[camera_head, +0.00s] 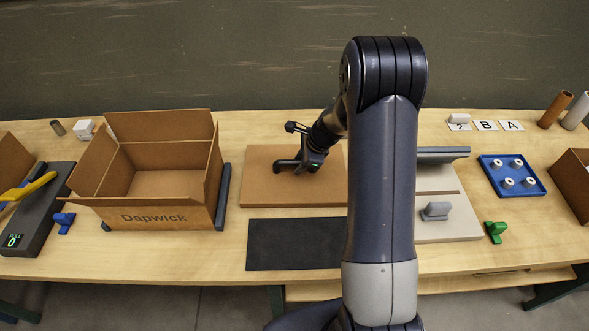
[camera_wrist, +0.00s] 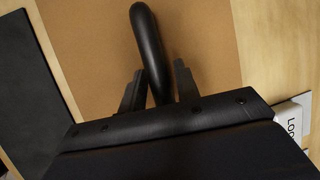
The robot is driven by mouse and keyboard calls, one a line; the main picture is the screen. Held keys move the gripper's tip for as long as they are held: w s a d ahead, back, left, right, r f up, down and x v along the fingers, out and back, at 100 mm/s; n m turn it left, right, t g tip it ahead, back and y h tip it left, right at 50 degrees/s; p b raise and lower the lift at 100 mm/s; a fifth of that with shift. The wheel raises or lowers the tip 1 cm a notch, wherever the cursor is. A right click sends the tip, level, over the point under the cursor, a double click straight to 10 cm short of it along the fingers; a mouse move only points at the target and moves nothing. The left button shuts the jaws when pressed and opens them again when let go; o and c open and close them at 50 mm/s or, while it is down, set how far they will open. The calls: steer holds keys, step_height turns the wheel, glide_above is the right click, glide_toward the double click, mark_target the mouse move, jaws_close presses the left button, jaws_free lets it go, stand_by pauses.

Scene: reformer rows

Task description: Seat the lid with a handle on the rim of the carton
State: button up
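The lid is a flat brown panel (camera_head: 265,190) lying on the table right of the carton, with a black arched handle (camera_head: 286,166) on top. In the wrist view the lid (camera_wrist: 90,50) fills the middle and its handle (camera_wrist: 148,40) rises between my fingers. My gripper (camera_wrist: 158,82) is around the handle, one finger on each side, with narrow gaps showing; it looks open. The carton (camera_head: 168,217), marked "Dapwick", stands upright at the left with its flaps up and open. My arm hides the lid's right part in the head view.
A dark mat (camera_head: 290,245) lies in front of the lid. A dark bar (camera_head: 223,190) stands beside the carton's right side. A beige board (camera_head: 450,228) with a grey handle and a blue tray (camera_head: 512,188) are at the right. A blue clamp-like piece (camera_head: 64,221) is left of the carton.

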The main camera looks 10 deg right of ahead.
steer(key=shift+f, duration=0.2)
steer(key=shift+a, duration=0.1)
steer(key=shift+c, duration=0.4)
jaws_close()
steer(key=shift+w+r, duration=0.1)
steer(key=shift+r, duration=0.05)
